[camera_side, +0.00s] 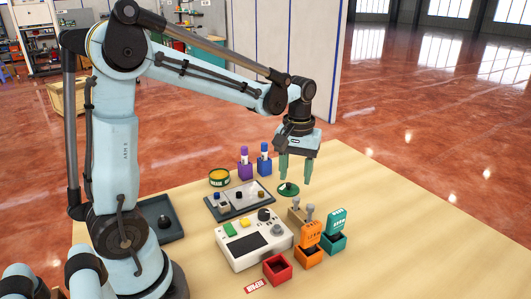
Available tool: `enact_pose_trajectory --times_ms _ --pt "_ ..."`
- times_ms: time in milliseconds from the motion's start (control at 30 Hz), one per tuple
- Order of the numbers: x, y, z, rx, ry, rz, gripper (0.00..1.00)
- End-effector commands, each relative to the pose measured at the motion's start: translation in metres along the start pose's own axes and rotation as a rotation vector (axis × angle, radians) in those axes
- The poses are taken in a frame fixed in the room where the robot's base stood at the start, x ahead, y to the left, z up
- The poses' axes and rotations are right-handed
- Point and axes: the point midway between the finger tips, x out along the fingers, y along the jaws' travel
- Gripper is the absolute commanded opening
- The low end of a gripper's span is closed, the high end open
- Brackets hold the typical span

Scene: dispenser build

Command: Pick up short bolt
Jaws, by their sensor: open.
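Two grey bolts stand upright in a tan block (293,215) right of the table's middle. One bolt (296,203) is at the back left of the block, the other (309,212) is nearer the camera and looks a little longer. Which is the short bolt is hard to tell at this size. My gripper (295,180) hangs above and behind the block, green fingers pointing down. It is open with nothing between the fingers, apart from the bolts. The lower part of each bolt is hidden in the block or by the orange part.
An orange holder (308,257) and a teal holder (333,243) stand close in front and right of the bolts. A round green piece (288,189) lies under my gripper. The table's right side is clear.

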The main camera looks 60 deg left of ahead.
Motion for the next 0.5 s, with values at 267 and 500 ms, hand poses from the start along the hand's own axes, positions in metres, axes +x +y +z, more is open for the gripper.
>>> enact_pose_trajectory --times_ms 267,500 --pt "0.015 0.002 0.000 0.001 0.000 0.000 0.50" --pt "0.047 0.007 0.000 0.001 0.001 0.000 0.50"
